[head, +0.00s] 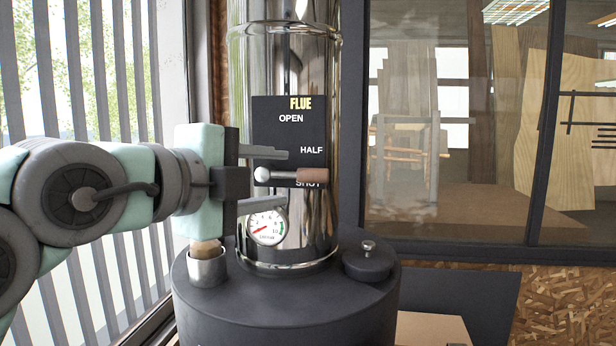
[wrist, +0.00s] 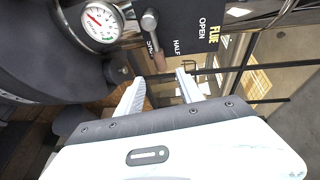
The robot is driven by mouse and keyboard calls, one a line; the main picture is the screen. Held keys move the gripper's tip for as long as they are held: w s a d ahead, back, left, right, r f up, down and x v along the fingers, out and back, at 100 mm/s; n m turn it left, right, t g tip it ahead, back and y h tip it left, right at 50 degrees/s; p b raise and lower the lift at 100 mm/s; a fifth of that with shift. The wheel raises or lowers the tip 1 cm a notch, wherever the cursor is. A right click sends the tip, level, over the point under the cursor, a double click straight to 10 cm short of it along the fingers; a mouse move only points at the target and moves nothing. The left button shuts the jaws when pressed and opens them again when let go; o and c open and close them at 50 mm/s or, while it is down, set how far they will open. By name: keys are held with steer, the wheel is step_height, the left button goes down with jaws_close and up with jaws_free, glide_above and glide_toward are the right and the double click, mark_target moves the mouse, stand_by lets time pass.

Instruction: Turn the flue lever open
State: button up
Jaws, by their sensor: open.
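The flue lever (head: 312,175) has a metal rod and a brown wooden grip. It points right from its round metal pivot, level with the top of the word SHUT and just below HALF. It sits on a black FLUE plate (head: 269,130) on the shiny pipe, with OPEN printed higher up. My gripper (head: 284,173) is open and empty, coming from the left, one finger above the lever's line and one below. In the wrist view the lever's grip (wrist: 160,61) lies just beyond the gap between the fingertips (wrist: 160,79). No contact shows.
A round dial gauge (head: 267,227) is on the pipe below the plate, close to my lower finger. A metal cup (head: 205,266) and a black knobbed cap (head: 368,262) stand on the dark drum top (head: 300,297). A window (head: 455,130) is at right.

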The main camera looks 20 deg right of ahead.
mark_target(312, 177)
steer(key=p+x, duration=0.1)
steer(key=x, duration=0.9)
steer(key=shift+c, duration=0.4)
jaws_close()
stand_by(0.8)
